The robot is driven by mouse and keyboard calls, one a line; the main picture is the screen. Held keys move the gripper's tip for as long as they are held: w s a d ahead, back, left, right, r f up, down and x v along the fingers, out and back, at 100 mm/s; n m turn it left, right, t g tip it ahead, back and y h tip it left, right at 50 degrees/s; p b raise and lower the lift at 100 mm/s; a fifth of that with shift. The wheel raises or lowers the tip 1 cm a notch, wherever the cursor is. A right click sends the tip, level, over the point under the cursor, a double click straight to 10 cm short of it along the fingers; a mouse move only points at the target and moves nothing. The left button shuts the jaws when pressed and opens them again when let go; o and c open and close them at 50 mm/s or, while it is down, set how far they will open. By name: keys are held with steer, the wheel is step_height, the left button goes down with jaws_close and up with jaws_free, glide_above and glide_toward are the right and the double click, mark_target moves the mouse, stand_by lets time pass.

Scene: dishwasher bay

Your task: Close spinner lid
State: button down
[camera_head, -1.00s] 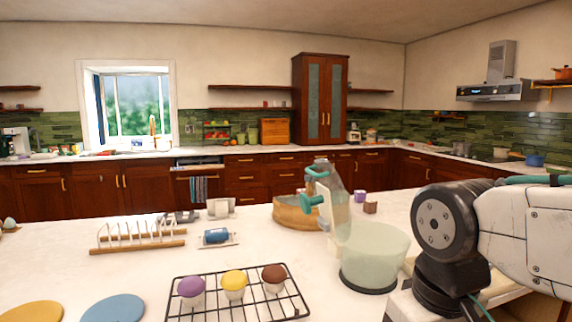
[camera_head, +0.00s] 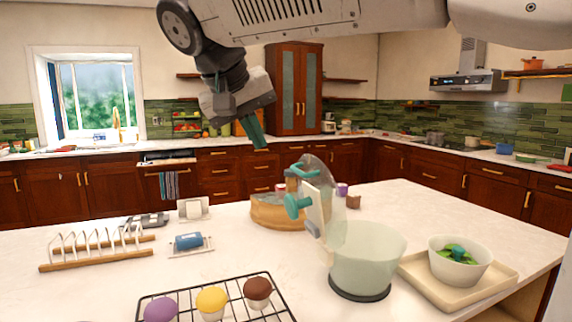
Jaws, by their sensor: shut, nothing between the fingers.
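The salad spinner (camera_head: 366,266) is a pale green translucent bowl on a dark base ring, standing on the white counter. Its lid (camera_head: 318,195) is clear with teal parts and stands tilted up at the bowl's left rim, so the bowl's top is open. My gripper (camera_head: 256,138) has teal fingers that are shut and empty. It points down in the upper middle of the view, up and to the left of the lid and apart from it.
A beige tray (camera_head: 423,286) with a white bowl (camera_head: 446,262) of greens stands right of the spinner. A cooling rack (camera_head: 228,300) with cupcakes is at the front. A wooden round container (camera_head: 271,220) sits behind the lid. A dish rack (camera_head: 85,262) is at left.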

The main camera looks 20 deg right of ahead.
steer(key=w+d+f, duration=0.4)
steer(key=d+f, duration=0.3)
steer(key=shift+w+d, duration=0.2)
steer(key=shift+d, duration=0.15)
stand_by(0.5)
